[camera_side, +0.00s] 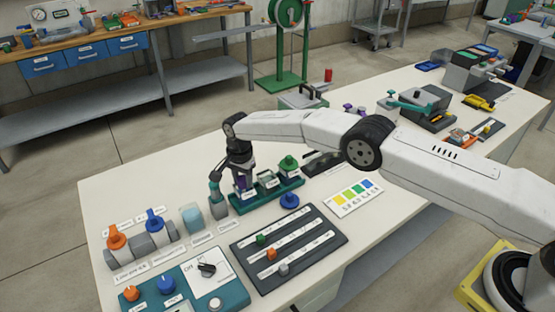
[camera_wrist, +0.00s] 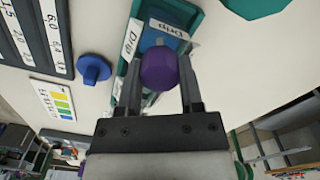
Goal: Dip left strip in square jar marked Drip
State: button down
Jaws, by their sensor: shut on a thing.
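My gripper (camera_side: 240,166) is over the left end of a green rack (camera_side: 262,204) of jars. In the wrist view my gripper (camera_wrist: 160,68) is shut on a round purple lid or knob (camera_wrist: 160,72). A white label reading Drip (camera_wrist: 130,38) shows just beyond it, on a jar mostly hidden by the purple piece. A purple part (camera_side: 243,180) also shows under my gripper in the side view. I cannot tell whether it is seated on the jar or lifted. A middle jar (camera_side: 268,180) and a green-topped jar (camera_side: 289,168) stand to the right. I cannot make out the strips.
A blue knobbed lid (camera_side: 289,201) lies in front of the rack. A colour chart card (camera_side: 352,198) and a dark slider panel (camera_side: 290,250) lie nearer. A pale blue container (camera_side: 191,217) and orange and blue valves stand left. A dark tray (camera_side: 322,163) lies behind.

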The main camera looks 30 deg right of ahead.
jog(key=shift+r, duration=0.1)
jog(key=shift+r, duration=4.2)
